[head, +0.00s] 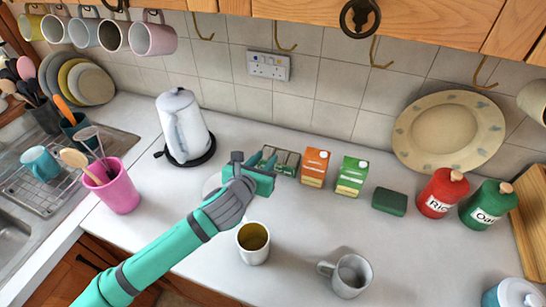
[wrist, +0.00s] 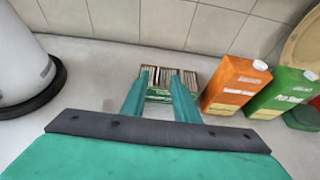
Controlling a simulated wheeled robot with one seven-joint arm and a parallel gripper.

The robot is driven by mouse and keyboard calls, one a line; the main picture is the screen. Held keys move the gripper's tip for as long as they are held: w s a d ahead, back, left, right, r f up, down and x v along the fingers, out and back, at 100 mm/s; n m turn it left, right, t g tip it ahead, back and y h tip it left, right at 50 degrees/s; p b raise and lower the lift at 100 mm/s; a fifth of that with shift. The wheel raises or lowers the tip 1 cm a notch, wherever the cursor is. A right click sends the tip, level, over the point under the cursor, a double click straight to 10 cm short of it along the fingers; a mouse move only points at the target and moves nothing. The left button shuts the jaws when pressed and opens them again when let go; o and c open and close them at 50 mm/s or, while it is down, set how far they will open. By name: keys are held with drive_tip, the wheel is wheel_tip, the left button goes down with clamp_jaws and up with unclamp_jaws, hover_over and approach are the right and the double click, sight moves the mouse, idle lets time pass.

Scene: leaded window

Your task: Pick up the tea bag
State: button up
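A small green box (head: 285,161) stands at the back of the counter between the kettle and the orange carton. In the wrist view the box (wrist: 155,94) is open-topped with a divider, and thin upright tea bags (wrist: 154,76) stand packed in it. My gripper (head: 268,164) is at the left front side of the box in the head view. In the wrist view my gripper (wrist: 160,77) has its two teal fingers apart, in front of or over the box, with nothing clearly held between them. The fingers hide parts of the box, and their exact height over it is unclear.
A kettle (head: 184,125) stands to the left. An orange carton (head: 314,167) and a green carton (head: 352,177) stand close on the right. A yellow-lined mug (head: 253,243) and a grey mug (head: 350,275) are nearer the front. The tiled wall (head: 320,90) is just behind.

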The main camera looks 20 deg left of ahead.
sight(271, 154)
drive_tip(key=shift+f+x, duration=0.15)
drive_tip(key=shift+x, duration=1.2)
drive_tip(key=shift+f+x, duration=0.2)
drive_tip(key=shift+x, duration=1.15)
drive_tip(key=shift+s+a, duration=0.15)
drive_tip(key=shift+c, duration=0.6)
drive_tip(key=shift+f, duration=0.15)
clamp_jaws()
